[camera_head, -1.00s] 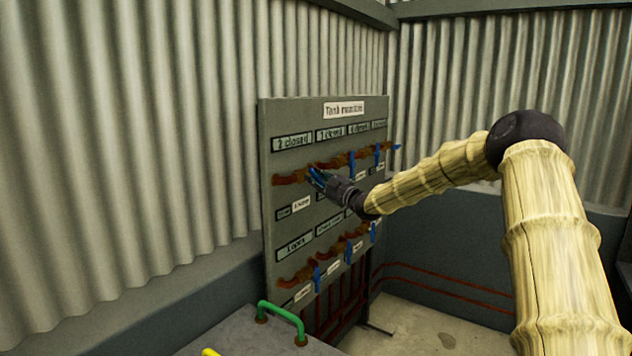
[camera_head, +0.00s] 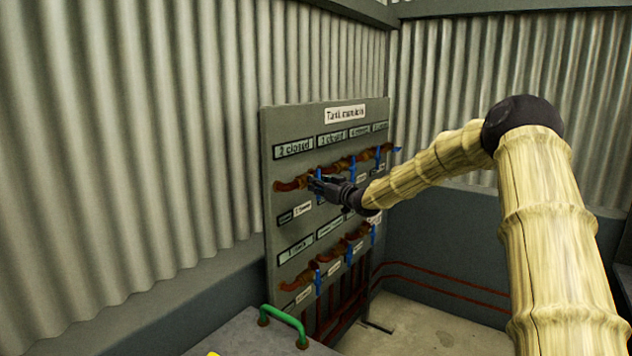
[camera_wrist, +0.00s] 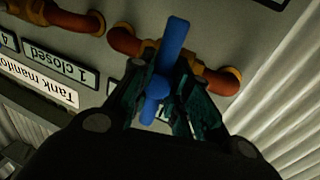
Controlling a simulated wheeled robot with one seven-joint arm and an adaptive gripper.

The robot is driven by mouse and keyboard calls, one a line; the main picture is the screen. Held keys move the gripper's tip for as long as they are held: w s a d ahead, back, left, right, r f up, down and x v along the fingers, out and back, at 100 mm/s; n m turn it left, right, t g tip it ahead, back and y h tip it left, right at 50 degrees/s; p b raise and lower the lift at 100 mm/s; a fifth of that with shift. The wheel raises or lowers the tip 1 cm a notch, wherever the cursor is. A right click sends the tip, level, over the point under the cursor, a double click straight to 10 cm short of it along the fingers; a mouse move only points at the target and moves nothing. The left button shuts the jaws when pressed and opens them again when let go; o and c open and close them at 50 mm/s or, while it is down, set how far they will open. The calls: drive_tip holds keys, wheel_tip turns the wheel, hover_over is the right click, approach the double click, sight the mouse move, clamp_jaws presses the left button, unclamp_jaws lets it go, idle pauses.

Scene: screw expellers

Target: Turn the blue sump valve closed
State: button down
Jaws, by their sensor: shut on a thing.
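A grey board headed "Tank manifold" (camera_head: 345,114) carries two rows of rusty pipes with blue valve handles. My gripper (camera_head: 318,184) is at the leftmost valve of the upper row, below a sign that reads "2 closed" (camera_head: 294,149). In the wrist view, its dark fingers (camera_wrist: 162,84) are shut on a blue valve handle (camera_wrist: 173,38), one on each side. The handle's far end sticks out past the fingertips in that view, and it sits on an orange-brown pipe (camera_wrist: 218,80). The small name tags are too blurred to tell which is the sump valve.
The other upper handles (camera_head: 352,166) stand close to the right of my gripper. The lower row has several more blue handles (camera_head: 318,282). A grey box with a green handle (camera_head: 284,319) stands in front, below the board. Corrugated walls (camera_head: 130,120) enclose the corner.

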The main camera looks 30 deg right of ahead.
drive_tip(key=shift+w+d+r+m, duration=0.1)
drive_tip(key=shift+d+r+m, duration=0.2)
drive_tip(key=shift+r, duration=0.2)
drive_tip(key=c, duration=1.4)
unclamp_jaws()
drive_tip(key=shift+c, duration=0.2)
drive_tip(key=shift+s+d+f, duration=0.15)
drive_tip(key=shift+s+f, duration=0.05)
drive_tip(key=shift+w+a+f, duration=0.1)
drive_tip(key=shift+a+f, duration=0.05)
drive_tip(key=shift+a, duration=0.05)
drive_tip(key=s+d, duration=0.2)
drive_tip(key=s, duration=1)
